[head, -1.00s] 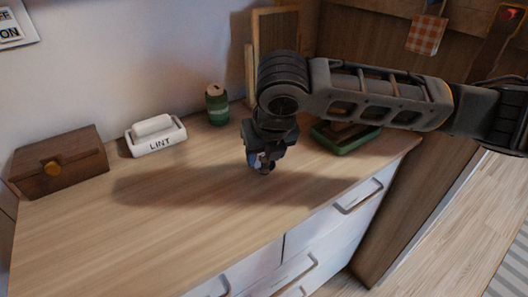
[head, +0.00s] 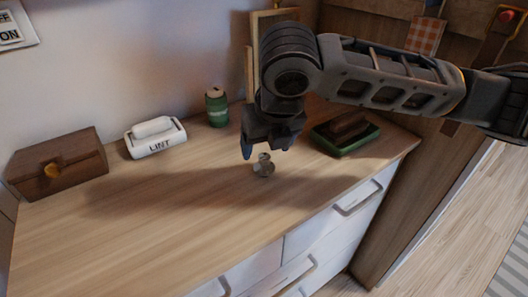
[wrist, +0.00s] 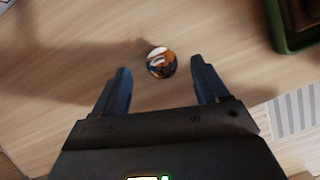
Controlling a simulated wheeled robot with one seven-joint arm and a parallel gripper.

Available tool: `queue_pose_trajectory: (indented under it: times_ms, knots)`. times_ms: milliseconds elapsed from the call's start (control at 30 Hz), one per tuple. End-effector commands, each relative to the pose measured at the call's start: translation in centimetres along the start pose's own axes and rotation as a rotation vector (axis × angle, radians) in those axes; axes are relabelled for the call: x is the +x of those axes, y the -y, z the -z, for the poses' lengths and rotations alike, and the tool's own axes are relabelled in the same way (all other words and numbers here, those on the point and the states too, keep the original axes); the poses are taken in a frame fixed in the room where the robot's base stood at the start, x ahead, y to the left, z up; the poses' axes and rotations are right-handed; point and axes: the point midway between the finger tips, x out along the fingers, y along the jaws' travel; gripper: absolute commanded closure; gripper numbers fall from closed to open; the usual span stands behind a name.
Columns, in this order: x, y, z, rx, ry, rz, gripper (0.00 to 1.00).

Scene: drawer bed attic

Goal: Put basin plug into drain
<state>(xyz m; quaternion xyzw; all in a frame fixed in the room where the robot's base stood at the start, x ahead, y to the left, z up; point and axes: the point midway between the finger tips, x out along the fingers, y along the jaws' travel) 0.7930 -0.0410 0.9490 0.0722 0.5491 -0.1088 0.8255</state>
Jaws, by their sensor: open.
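A small, shiny metal piece, which looks like the basin plug (head: 264,166), stands on the wooden top of the drawer unit. In the wrist view the plug (wrist: 161,63) is a round, mirror-like disc. My gripper (head: 266,148) is open and empty just above it, pointing down. In the wrist view its two blue-grey fingers (wrist: 160,76) are spread apart, with the plug between and slightly beyond the tips. The plug is apart from both fingers. No basin or drain is in view.
The wooden top (head: 170,225) is clear at front and left. A green tray with a brown block (head: 345,139) is close right of my gripper. Behind stand a green can (head: 216,108) and a white LINT holder (head: 155,140). A brown box (head: 58,163) is far left.

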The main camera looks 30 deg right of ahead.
Motion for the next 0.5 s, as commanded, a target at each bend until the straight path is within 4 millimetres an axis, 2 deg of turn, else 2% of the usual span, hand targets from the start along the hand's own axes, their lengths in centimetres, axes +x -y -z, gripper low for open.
queue_pose_trajectory:
  times_ms: [33, 200, 333, 500]
  knots:
    - [-1.2, 0.0, -0.1, -0.002, 0.004, -0.001, 0.26]
    - [-4.5, 0.0, 0.0, -0.002, 0.003, -0.001, 0.26]
    - [-6.3, 0.0, 0.0, -0.002, 0.002, 0.0, 0.26]
    - [-7.5, 0.0, 0.0, 0.0, 0.0, 0.0, 0.26]
